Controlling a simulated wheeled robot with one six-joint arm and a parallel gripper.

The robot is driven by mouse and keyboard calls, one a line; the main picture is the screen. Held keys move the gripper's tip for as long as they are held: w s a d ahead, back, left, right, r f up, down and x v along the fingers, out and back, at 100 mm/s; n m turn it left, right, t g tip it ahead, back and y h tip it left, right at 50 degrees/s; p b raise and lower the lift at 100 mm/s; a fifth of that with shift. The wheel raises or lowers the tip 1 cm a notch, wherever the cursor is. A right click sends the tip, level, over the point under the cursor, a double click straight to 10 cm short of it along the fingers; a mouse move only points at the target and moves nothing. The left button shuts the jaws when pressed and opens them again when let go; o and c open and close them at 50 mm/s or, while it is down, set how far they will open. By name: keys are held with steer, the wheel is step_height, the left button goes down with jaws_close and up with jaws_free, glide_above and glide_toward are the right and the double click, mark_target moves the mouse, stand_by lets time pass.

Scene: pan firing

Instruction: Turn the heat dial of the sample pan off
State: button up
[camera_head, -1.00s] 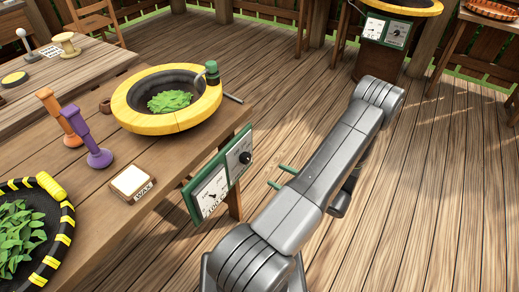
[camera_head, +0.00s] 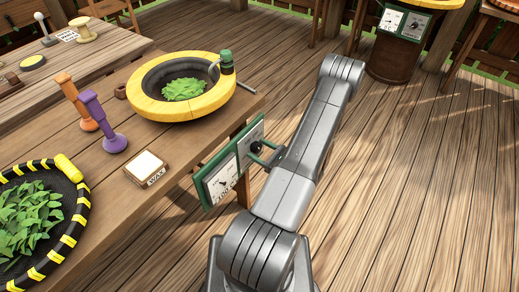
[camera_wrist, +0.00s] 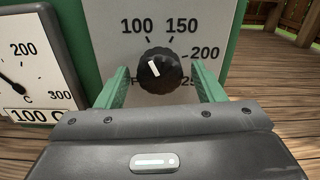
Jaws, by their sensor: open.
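The black heat dial (camera_wrist: 160,68) is a ribbed knob on a white panel with a green frame, and its white mark points up and slightly left, near the 100. Its off label is mostly hidden. In the head view the dial panel (camera_head: 222,178) hangs at the table edge below the yellow-rimmed pan (camera_head: 165,108), which holds green leaves. My gripper (camera_wrist: 161,84) is open, with one green finger on each side of the dial; gaps show between them and the knob. In the head view my gripper (camera_head: 262,152) reaches the panel from the right.
A gauge (camera_wrist: 32,68) reading near 100 sits left of the dial. On the table are a wax block (camera_head: 147,168), orange and purple tools (camera_head: 105,125) and a black-and-yellow tray of leaves (camera_head: 72,222). Another panel (camera_head: 405,22) stands far right. The deck right of my arm is clear.

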steer(key=shift+w+a, duration=0.1)
steer(key=shift+c, duration=0.2)
steer(key=c, duration=0.9)
